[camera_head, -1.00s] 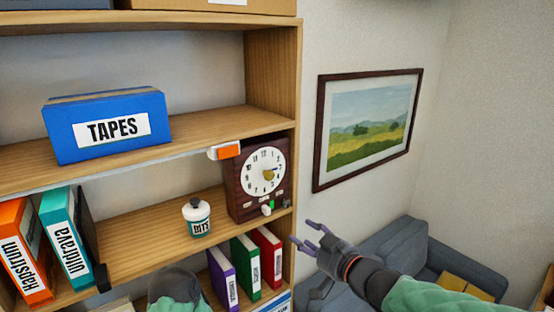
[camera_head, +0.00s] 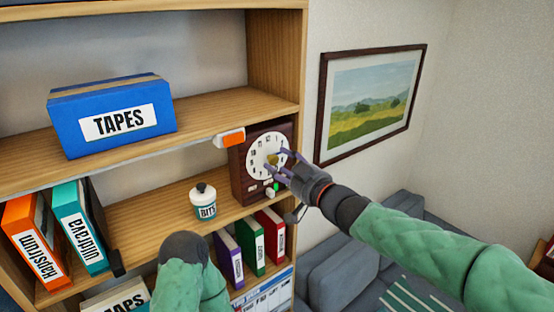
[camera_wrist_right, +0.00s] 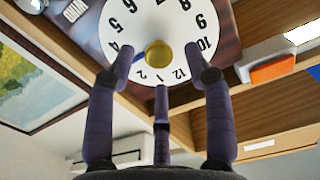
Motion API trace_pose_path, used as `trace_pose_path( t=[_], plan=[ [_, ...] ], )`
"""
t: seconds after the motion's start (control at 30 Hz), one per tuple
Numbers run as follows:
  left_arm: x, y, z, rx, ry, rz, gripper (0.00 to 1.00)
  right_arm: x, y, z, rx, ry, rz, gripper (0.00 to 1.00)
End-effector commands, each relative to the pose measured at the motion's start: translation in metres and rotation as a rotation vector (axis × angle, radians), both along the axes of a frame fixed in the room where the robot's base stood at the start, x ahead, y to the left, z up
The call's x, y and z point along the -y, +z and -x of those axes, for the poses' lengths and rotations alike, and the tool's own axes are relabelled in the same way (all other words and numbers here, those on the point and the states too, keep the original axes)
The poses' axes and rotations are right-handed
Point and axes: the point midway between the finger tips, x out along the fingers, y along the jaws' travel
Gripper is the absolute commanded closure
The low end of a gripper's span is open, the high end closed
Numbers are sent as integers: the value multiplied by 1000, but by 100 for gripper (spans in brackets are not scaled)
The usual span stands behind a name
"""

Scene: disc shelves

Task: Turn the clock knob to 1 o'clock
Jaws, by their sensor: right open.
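The clock (camera_head: 244,176), a dark brown box with a white numbered dial (camera_head: 262,143), stands at the right end of the middle shelf. The yellow knob (camera_wrist_right: 159,54) sits at the dial's centre; it also shows in the head view (camera_head: 272,159). My right gripper (camera_head: 279,161) is in front of the dial with its fingers spread. In the right wrist view, where the dial is upside down, the open fingers (camera_wrist_right: 159,66) surround the knob's place with visible gaps.
A jar labelled BITS (camera_head: 204,203) stands left of the clock. Binders (camera_head: 250,247) fill the shelf below. A picture (camera_head: 368,103) hangs on the right wall above a grey sofa (camera_head: 338,272).

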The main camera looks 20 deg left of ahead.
Motion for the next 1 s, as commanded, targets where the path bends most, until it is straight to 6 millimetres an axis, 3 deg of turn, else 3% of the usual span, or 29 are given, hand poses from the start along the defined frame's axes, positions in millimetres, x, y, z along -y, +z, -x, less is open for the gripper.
trace_pose_path(
  t=[0.2,0.57,0.77,1.0],
  plan=[
    [0,5,0,0,0,0,60,-15,0,-11,-1,1,1,48],
    [0,5,0,0,0,0,60,-18,0,-14,0,0,0,48],
    [0,5,0,0,0,0,60,-18,0,-14,0,0,0,99],
    [0,5,0,0,0,0,60,-18,2,-14,4,0,-1,100]
  ],
)
